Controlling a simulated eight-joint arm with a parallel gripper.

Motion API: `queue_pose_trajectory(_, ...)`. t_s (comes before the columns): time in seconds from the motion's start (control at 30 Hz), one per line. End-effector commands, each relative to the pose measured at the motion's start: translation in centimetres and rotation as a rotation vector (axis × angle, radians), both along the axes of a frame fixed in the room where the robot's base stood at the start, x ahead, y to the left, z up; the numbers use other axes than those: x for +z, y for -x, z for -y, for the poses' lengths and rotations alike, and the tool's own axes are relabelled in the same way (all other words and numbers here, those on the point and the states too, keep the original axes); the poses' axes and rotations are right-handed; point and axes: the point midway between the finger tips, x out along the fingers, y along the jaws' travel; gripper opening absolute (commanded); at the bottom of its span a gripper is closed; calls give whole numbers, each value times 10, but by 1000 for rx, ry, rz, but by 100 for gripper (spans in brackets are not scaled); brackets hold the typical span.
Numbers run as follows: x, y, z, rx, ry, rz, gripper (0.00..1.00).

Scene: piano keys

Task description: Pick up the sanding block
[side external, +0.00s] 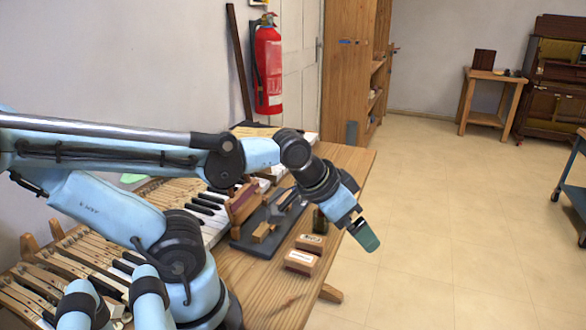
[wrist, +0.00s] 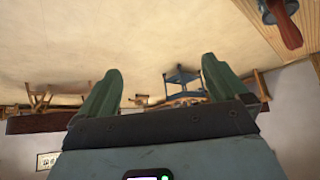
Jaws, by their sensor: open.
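My gripper (side external: 365,236) hangs past the table's right edge, over the floor, with its green fingers pointing down and to the right. In the wrist view my gripper (wrist: 161,70) has its two green fingers wide apart with nothing between them. Two small brown blocks with pale labelled tops lie near the table's right edge: a front block (side external: 301,262) and a back block (side external: 310,243). A small wooden block (side external: 262,233) sits on a dark tray (side external: 250,244). I cannot tell for sure which of these is the sanding block. My gripper is to the right of them, apart.
A small dark bottle (side external: 320,221) stands behind the labelled blocks. Piano keys (side external: 207,205) run along the wooden table (side external: 262,295). A brown upright piece (side external: 243,203) stands at the tray's left.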

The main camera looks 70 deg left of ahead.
Motion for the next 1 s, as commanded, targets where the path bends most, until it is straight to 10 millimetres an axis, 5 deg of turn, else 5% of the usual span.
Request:
queue_pose_trajectory(0.17,0,0,0,0,0,0,100)
queue_pose_trajectory(0.47,0,0,0,0,0,0,55)
queue_pose_trajectory(0.77,0,0,-2,-4,-8,-7,55)
queue_pose_trajectory(1.0,-2,-2,-40,-151,-156,-189,55)
